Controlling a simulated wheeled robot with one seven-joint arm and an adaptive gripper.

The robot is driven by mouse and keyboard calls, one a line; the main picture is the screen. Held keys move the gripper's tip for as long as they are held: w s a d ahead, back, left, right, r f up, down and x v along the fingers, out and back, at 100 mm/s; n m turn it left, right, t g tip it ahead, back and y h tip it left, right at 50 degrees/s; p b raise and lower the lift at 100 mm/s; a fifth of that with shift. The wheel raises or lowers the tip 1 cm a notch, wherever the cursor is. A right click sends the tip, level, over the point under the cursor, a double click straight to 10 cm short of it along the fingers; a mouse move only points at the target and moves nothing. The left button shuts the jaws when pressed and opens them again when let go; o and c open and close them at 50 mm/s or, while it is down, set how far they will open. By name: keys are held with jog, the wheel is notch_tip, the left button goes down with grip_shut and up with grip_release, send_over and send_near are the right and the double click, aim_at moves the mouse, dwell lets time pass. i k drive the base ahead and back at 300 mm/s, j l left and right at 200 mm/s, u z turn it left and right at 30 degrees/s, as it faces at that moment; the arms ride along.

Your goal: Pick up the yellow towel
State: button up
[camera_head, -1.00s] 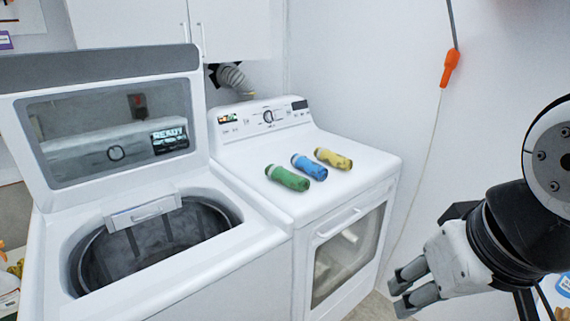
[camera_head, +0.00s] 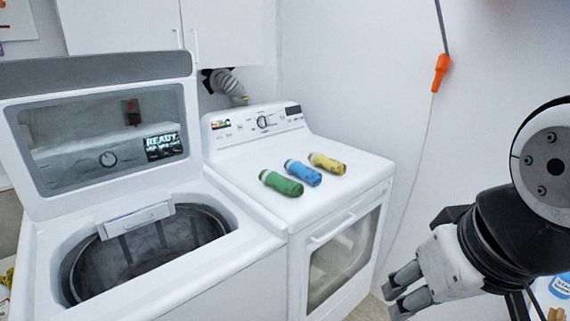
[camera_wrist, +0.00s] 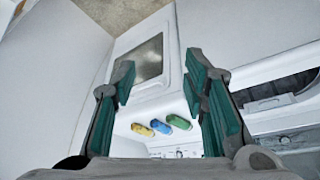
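The yellow rolled towel (camera_head: 327,163) lies on top of the white dryer, at the right end of a row of three rolls. The blue roll (camera_head: 303,172) is beside it and the green roll (camera_head: 281,183) is at the left end. My gripper (camera_head: 395,293) is at the lower right, in front of the dryer and well apart from the towel. In the wrist view my gripper (camera_wrist: 160,85) has its two fingers spread with nothing between them. There the yellow towel (camera_wrist: 142,130) shows small and upside down, beyond the fingers, left of the blue and green rolls.
The dryer (camera_head: 250,205) has a control panel at its back and a glass door in front. A washer (camera_head: 230,262) with its lid raised stands to its left. An orange-handled cord (camera_head: 440,72) hangs on the right wall. The dryer top around the rolls is clear.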

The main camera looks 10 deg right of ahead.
aim_at(336, 166)
jog(key=i+l+u, duration=0.15)
jog(key=i, duration=0.35)
jog(key=i+l+u, duration=0.15)
jog(key=i+l, duration=0.25)
jog(key=i+l+u, duration=0.1)
jog(key=i+l, duration=0.25)
jog(key=i, duration=0.2)
